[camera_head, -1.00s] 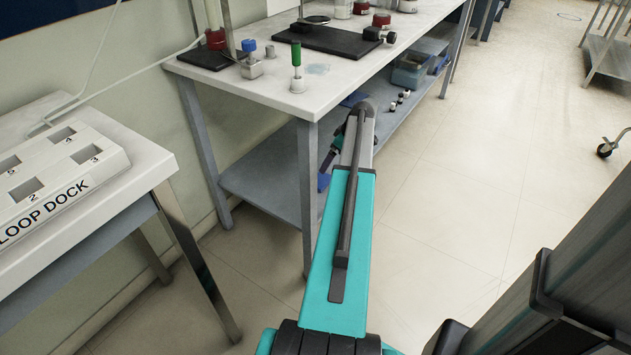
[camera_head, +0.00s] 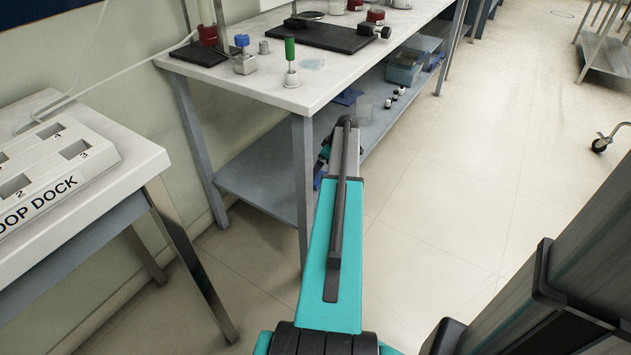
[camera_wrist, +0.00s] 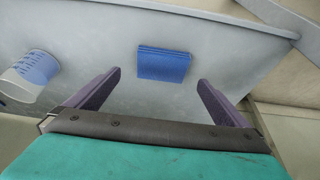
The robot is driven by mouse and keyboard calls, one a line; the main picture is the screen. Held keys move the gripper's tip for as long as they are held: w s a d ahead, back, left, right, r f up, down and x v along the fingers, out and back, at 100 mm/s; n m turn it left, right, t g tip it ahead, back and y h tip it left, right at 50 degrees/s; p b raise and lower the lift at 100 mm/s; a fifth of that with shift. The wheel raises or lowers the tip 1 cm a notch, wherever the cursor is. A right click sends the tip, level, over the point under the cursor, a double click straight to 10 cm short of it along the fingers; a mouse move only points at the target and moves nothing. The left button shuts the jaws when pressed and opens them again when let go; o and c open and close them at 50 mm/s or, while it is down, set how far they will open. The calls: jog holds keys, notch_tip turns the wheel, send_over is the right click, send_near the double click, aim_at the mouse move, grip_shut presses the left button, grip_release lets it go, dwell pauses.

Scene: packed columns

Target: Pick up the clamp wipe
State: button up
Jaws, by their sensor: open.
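The clamp wipe appears to be the folded blue cloth (camera_wrist: 163,64) lying flat on the grey shelf in the wrist view. My gripper (camera_wrist: 158,82) is open, with its two dark purple fingers apart on either side below the cloth in the picture. The fingers do not touch the cloth, and nothing is between them. In the head view my arm hides most of the gripper, beside the table's front leg.
A clear beaker (camera_wrist: 28,72) with blue showing through stands left on the shelf. The grey lower shelf (camera_head: 262,178) sits under a white tabletop (camera_head: 270,88) holding lab parts. The table's front leg (camera_head: 303,190) is close to my arm. A loop dock (camera_head: 45,175) stands at left.

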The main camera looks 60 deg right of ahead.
aim_at(318, 177)
jog(key=shift+w+f, duration=0.1)
jog(key=shift+f, duration=0.25)
jog(key=shift+f, duration=0.1)
jog(key=shift+b+x, duration=0.85)
jog(key=shift+x, duration=1.65)
jog(key=shift+a, duration=0.1)
jog(key=c, duration=1.1)
